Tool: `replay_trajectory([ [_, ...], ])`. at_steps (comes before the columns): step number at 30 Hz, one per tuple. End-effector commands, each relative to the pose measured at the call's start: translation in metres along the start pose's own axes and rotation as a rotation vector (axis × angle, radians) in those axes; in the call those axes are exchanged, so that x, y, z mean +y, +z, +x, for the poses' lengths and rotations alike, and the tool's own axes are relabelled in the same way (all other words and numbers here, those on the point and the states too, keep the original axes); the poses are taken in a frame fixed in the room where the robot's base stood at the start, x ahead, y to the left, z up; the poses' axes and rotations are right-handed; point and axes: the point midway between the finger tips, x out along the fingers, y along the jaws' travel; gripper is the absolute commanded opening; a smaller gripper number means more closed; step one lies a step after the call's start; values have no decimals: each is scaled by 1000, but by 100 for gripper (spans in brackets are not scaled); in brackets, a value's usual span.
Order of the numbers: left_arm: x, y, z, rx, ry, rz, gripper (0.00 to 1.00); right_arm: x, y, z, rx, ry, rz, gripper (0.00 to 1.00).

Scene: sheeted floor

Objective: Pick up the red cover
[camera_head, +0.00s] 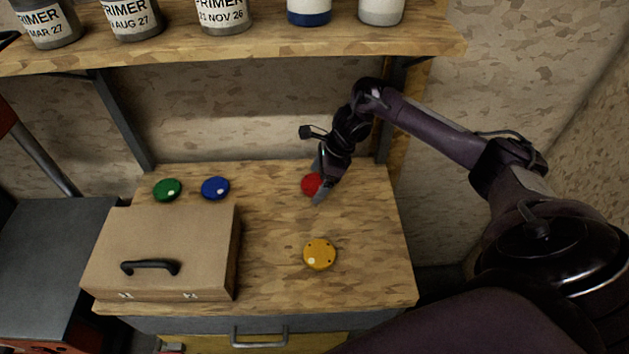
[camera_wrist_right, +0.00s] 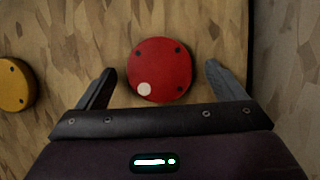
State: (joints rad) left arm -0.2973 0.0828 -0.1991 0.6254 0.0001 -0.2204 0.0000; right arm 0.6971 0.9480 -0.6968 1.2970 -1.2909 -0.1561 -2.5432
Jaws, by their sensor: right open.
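The red cover (camera_head: 310,184) is a round disc lying flat near the back right of the wooden worktop. My right gripper (camera_head: 319,181) is down at it and partly hides it in the head view. In the right wrist view, the red cover (camera_wrist_right: 160,70) shows several dark dots and one pale spot. It lies ahead of and between the open fingers of my right gripper (camera_wrist_right: 163,88), with a gap on each side. The fingers hold nothing. My left gripper is not in view.
A yellow disc (camera_head: 319,254) lies nearer the front. A green disc (camera_head: 167,190) and a blue disc (camera_head: 215,188) lie behind a brown case (camera_head: 165,250) at the left. A shelf (camera_head: 260,46) with several containers overhangs the back. The worktop's middle is clear.

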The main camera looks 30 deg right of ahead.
Motion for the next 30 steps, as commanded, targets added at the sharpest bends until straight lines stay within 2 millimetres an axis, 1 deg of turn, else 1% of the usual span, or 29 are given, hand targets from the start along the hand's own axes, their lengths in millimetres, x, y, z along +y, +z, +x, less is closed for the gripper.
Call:
replay_trajectory([
  [2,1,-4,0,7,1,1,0,0,0,1,1,-1,0,90],
  [6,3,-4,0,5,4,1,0,0,-1,1,1,-1,0,89],
  [18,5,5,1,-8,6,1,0,0,0,1,0,-1,0,36],
  [19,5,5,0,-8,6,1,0,0,0,0,-1,-2,-1,35],
  [26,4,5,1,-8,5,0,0,0,0,0,-1,-2,-1,35],
  [30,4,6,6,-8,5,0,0,1,1,-2,-3,-3,-3,35],
])
